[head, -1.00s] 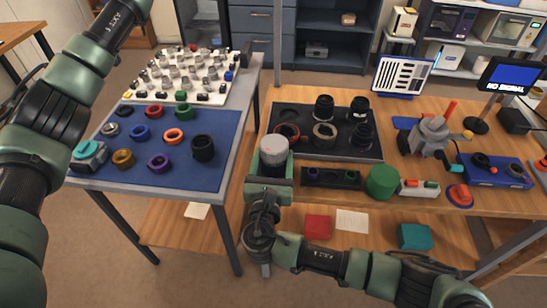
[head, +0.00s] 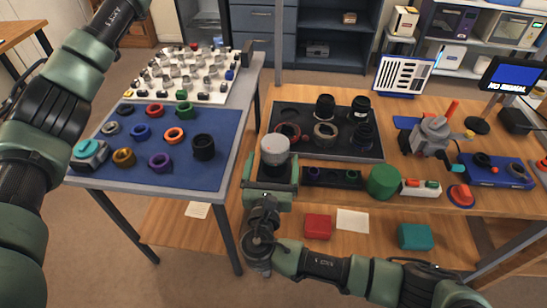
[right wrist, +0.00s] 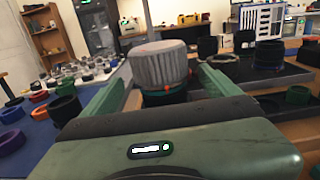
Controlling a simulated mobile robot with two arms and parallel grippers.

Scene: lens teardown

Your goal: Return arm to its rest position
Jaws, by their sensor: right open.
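My right gripper (head: 272,163) is open at the front left of the wooden bench. A cylinder with a grey ribbed top (head: 275,150) and a dark lower part stands at its jaws. In the right wrist view, the grey-topped cylinder (right wrist: 160,64) is just ahead, between the two spread green fingers; I cannot tell whether either finger touches it. My right forearm runs from the gripper to the lower right in the head view. My left arm (head: 50,120) fills the left side and leaves at the top, so its gripper is out of frame.
A dark tray (head: 290,113) with lens parts lies behind the gripper. A green cylinder (head: 383,182), a dark strip holder (head: 332,178) and a red button (head: 460,195) are to the right. A blue mat (head: 185,180) with coloured rings lies left, across a gap between tables.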

